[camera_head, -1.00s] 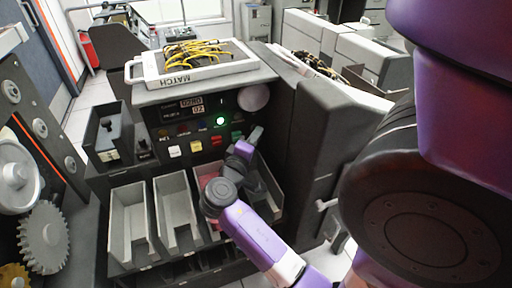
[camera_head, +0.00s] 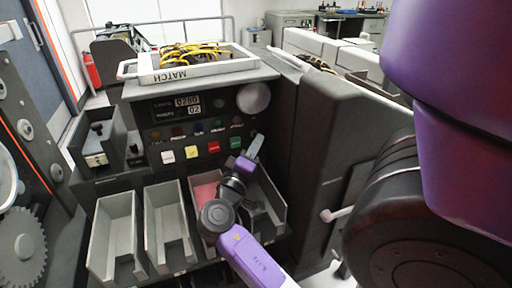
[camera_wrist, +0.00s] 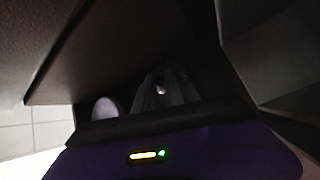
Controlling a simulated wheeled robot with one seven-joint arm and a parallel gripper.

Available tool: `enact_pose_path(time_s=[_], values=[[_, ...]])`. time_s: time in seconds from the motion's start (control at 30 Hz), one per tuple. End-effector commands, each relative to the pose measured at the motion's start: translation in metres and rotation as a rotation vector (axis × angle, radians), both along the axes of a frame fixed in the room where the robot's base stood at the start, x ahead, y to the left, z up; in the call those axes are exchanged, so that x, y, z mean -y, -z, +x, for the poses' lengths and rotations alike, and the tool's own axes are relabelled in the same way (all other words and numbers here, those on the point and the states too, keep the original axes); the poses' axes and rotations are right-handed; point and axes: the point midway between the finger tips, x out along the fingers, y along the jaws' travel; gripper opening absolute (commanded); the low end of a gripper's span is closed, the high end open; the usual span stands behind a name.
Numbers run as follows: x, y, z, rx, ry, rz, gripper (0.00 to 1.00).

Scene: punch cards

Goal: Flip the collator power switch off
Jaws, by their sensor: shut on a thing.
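The collator (camera_head: 312,150) is a dark grey machine with a sloped control panel. In the head view my gripper (camera_head: 254,146) is at the panel's lower right, beside the green button. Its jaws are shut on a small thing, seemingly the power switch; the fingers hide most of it. In the wrist view my gripper (camera_wrist: 163,92) shows dark fingers with a small bright spot between them, too dim to make out more. The row of small indicator lamps (camera_head: 215,126) on the panel shows none glowing.
White, yellow, red and green buttons (camera_head: 191,152) sit left of my gripper. A round pale knob (camera_head: 253,98) is above it. Card bins (camera_head: 168,225) stand below, one with red cards (camera_head: 205,193). A tray of yellow wires (camera_head: 200,70) lies on top.

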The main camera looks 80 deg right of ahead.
Motion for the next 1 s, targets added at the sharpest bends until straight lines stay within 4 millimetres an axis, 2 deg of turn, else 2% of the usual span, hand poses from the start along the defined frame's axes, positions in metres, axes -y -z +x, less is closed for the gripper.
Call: enact_pose_path(time_s=[0.17, 0.2, 0.23, 0.57, 0.67, 1.0], values=[[0.0, 0.0, 0.002, 0.0, -0.005, 0.001, 0.0], [0.0, 0.0, 0.002, 0.0, -0.005, 0.001, 0.17], [0.0, 0.0, 0.002, 0.0, -0.005, 0.001, 0.2], [-0.002, 0.0, 0.001, -0.001, -0.002, 0.001, 0.2], [-0.01, 0.002, 0.004, -0.001, -0.003, 0.001, 0.2], [-0.06, 0.01, 0.018, -0.001, -0.007, 0.001, 0.2]])
